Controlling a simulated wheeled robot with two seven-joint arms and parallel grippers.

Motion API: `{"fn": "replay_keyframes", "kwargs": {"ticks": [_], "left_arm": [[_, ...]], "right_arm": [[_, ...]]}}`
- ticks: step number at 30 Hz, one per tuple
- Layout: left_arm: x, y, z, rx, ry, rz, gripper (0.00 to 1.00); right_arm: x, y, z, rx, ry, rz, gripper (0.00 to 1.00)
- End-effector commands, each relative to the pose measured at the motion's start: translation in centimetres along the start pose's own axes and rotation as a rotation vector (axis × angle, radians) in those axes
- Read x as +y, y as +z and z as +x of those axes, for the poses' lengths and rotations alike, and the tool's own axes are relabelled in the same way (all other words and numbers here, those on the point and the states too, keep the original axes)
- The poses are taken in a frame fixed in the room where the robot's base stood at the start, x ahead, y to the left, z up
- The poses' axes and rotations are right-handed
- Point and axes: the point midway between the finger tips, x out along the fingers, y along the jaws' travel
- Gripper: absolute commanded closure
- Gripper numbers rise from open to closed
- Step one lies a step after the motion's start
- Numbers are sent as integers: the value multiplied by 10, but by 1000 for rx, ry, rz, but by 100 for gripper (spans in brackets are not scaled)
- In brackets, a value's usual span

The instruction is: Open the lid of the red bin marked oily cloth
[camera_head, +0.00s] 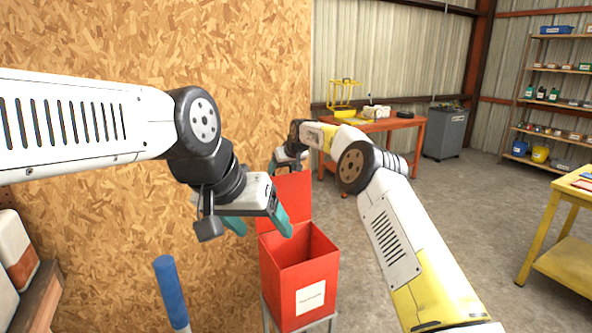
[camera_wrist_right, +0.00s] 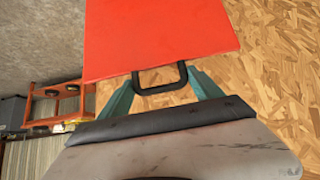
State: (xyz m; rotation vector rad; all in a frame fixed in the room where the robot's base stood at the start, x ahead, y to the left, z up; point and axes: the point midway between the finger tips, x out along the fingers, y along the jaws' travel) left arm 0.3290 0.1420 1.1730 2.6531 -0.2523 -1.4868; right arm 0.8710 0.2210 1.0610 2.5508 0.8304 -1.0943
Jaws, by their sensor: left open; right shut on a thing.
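The red bin (camera_head: 283,285) stands on a light frame near the wooden wall, with a white label on its front too small to read. Its red lid (camera_head: 290,195) is raised and stands roughly upright at the back, so the bin's mouth is uncovered. The visible inside looks empty. In the right wrist view the lid (camera_wrist_right: 160,35) carries a black handle (camera_wrist_right: 160,90). My right gripper (camera_wrist_right: 162,90) is shut on this handle; in the head view it is behind the lid's top. My left gripper (camera_head: 262,226) is open and empty, seen in front of the lid's left side.
A chipboard wall (camera_head: 100,215) is close behind and left of the bin. A blue cylinder (camera_head: 170,290) stands at the lower left. An orange workbench (camera_head: 390,124), a grey cabinet (camera_head: 446,132), shelves (camera_head: 552,98) and a yellow table (camera_head: 565,255) stand farther off. Floor between them is clear.

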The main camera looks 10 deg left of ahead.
Motion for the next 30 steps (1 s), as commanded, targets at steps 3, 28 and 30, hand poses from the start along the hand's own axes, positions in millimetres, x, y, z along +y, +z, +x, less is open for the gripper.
{"fn": "replay_keyframes", "kwargs": {"ticks": [3,28,30], "left_arm": [[0,0,0,0,0,0,30],[0,0,0,0,0,0,30],[0,0,0,0,0,0,30]], "right_arm": [[-2,-6,-1,12,-1,1,98],[-1,-4,-5,6,0,0,15],[-1,-5,-11,7,0,0,15]]}}
